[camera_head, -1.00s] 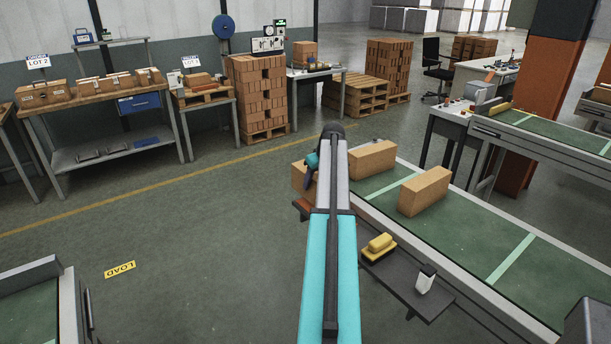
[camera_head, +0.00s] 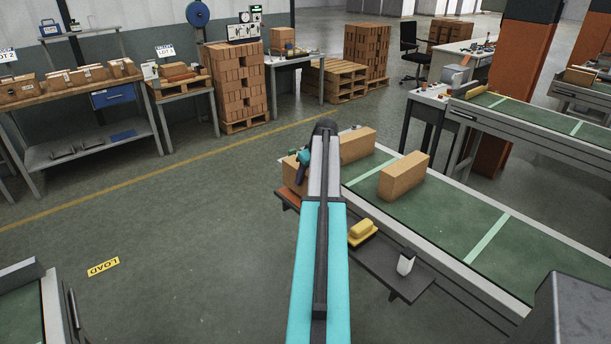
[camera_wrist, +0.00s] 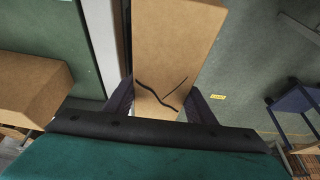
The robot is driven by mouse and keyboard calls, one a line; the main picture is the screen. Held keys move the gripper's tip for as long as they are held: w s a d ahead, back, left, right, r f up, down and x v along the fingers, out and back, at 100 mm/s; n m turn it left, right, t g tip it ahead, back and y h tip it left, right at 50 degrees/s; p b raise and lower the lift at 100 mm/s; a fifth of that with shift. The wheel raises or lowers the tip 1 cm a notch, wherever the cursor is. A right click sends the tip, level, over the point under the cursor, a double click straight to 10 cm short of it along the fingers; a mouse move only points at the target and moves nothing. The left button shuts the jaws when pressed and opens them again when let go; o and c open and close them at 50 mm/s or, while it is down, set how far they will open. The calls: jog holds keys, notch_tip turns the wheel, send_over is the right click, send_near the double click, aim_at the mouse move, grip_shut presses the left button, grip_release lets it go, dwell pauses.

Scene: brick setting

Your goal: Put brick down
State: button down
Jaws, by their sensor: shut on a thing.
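My gripper (camera_wrist: 160,100) is shut on a tan brick (camera_wrist: 176,40), with a dark finger on each side of it in the wrist view. Dark crack-like lines mark the brick's near end. In the head view the held brick (camera_head: 291,174) shows in part left of my arm, which hides the fingers. It is by the near-left end of the green conveyor (camera_head: 450,222). In the wrist view it overlaps the conveyor's pale rail and the floor. I cannot tell its height or whether it touches anything.
Two bricks stand on the belt, one (camera_head: 356,146) close right of my arm and one (camera_head: 403,177) farther right. A dark side shelf (camera_head: 385,268) holds a yellow object (camera_head: 361,231) and a white one (camera_head: 405,263). The floor left of my arm is clear.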

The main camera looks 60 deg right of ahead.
jog(key=shift+f+p, duration=0.45)
jog(key=shift+f, duration=0.9)
jog(key=c, duration=0.8)
grip_release()
jog(key=shift+f, duration=0.15)
jog(key=shift+b+v, duration=1.1)
jog(key=shift+v, duration=5)
